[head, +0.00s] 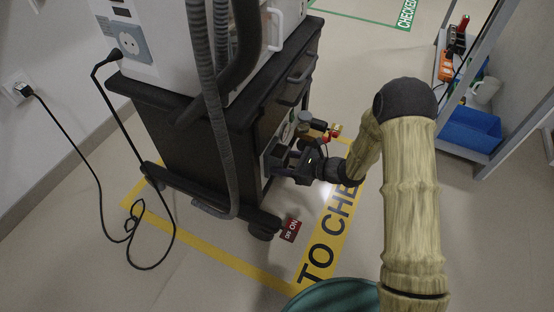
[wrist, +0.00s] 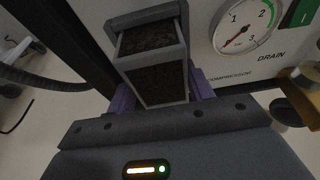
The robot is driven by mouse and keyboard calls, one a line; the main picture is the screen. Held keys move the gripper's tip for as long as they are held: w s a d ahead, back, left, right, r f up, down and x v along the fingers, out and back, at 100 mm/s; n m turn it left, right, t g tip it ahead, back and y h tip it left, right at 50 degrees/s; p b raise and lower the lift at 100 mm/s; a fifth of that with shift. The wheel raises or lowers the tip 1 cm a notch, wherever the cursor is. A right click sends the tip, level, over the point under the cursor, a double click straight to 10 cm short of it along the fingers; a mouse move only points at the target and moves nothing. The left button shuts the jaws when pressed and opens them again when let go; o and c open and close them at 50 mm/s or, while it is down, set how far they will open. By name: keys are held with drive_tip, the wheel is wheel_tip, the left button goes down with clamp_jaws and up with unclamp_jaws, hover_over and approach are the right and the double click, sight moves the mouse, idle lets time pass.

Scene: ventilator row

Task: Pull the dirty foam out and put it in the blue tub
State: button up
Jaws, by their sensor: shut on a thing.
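The dirty foam (wrist: 158,82) is dark brown in a grey frame. In the wrist view it sticks partly out of a grey slot (wrist: 146,17) in the ventilator cart's panel. My gripper (wrist: 162,95) is shut on it, with a purple finger at each side. In the head view my gripper (head: 296,166) is at the lower side of the ventilator cart (head: 195,125); the foam cannot be made out there. The blue tub (head: 470,128) stands on the low shelf at the right, apart from my gripper.
A pressure gauge (wrist: 244,26) and a green switch (wrist: 302,14) sit beside the slot. Brass fittings (head: 334,131) stick out near my gripper. A red ON/OFF tag (head: 291,229) is by the cart's wheel. Open floor lies between cart and shelf.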

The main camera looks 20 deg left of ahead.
sight(286, 164)
drive_tip(key=shift+s+d, duration=0.1)
drive_tip(key=shift+d, duration=1.45)
idle(1.0)
drive_tip(key=d+p, duration=0.3)
drive_tip(key=d, duration=0.8)
drive_tip(key=shift+s, duration=0.3)
idle(0.6)
idle(0.5)
